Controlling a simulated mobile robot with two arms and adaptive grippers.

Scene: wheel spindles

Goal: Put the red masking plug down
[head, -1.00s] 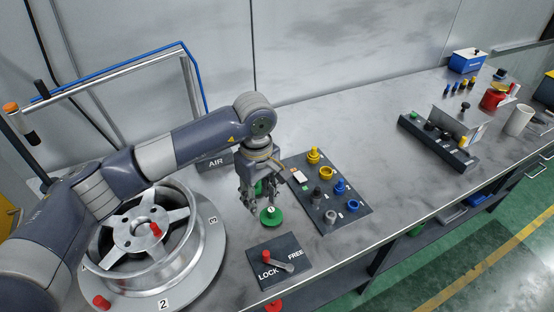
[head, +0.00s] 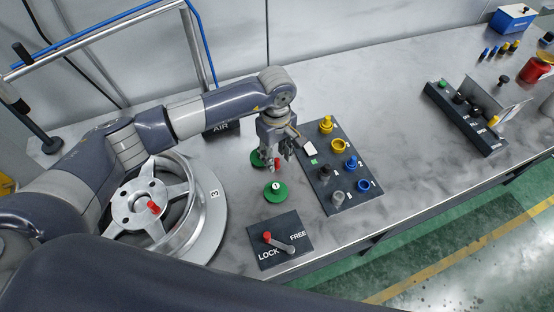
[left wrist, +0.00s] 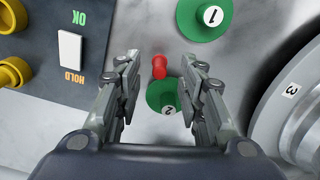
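A red masking plug (head: 277,163) is below my left gripper (head: 279,166), beside the green disc marked 2 (head: 257,158). In the left wrist view the red plug (left wrist: 160,66) shows between the spread fingers of the left gripper (left wrist: 162,68), with gaps on both sides. There it overlaps the edge of the green disc marked 2 (left wrist: 163,97); I cannot tell whether it touches the disc. Another red plug (head: 153,207) stands at the wheel's hub. My right gripper is out of view.
The green disc marked 1 (head: 275,191) lies nearer the front. The LOCK/FREE panel (head: 268,254) has a red-knobbed lever. A dark board (head: 318,184) with yellow, blue and grey parts lies to the right, and the wheel (head: 185,232) to the left.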

